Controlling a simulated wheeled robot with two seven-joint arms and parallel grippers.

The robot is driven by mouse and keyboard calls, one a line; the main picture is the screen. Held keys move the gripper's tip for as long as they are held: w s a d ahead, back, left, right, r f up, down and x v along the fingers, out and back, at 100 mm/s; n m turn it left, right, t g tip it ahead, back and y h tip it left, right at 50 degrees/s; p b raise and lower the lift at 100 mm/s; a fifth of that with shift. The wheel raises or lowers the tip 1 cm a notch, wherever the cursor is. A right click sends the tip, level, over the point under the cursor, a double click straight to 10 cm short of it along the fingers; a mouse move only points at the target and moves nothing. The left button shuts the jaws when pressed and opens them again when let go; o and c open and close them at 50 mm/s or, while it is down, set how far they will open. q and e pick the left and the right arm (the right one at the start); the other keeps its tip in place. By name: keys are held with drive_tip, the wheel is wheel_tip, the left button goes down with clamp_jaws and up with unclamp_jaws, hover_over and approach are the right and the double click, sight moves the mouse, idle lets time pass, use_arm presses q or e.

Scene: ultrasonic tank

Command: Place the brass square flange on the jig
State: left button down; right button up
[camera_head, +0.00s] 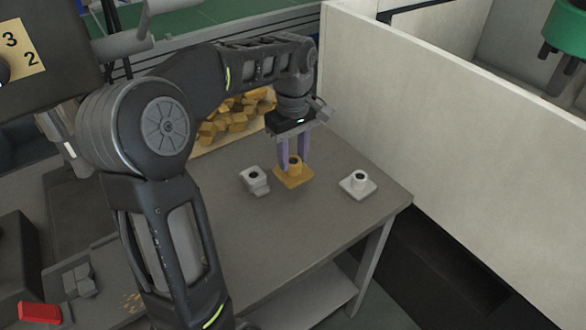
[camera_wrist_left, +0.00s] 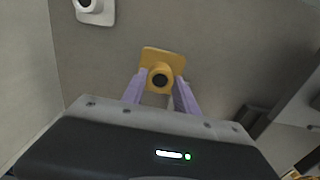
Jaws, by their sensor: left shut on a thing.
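The brass square flange (camera_head: 293,176) has a square yellow base and a round hub with a dark bore. My left gripper (camera_head: 295,162) points down with its purple fingers shut on the hub. The flange is at or just above the grey table; I cannot tell if it touches. In the left wrist view the flange (camera_wrist_left: 161,61) shows between the fingertips of my left gripper (camera_wrist_left: 159,88). A grey block-like piece (camera_head: 255,180) lies just left of the flange. I cannot tell surely which thing is the jig. My right gripper is not in view.
A white flange-like part (camera_head: 358,184) stands to the right on the grey table (camera_head: 265,230). A heap of yellow-brown pieces (camera_head: 228,120) lies behind, in a tray. A pale wall (camera_head: 440,130) rises along the right. The table front is clear.

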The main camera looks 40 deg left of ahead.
sight(293, 162)
use_arm(q)
drive_tip(key=shift+r, duration=1.9)
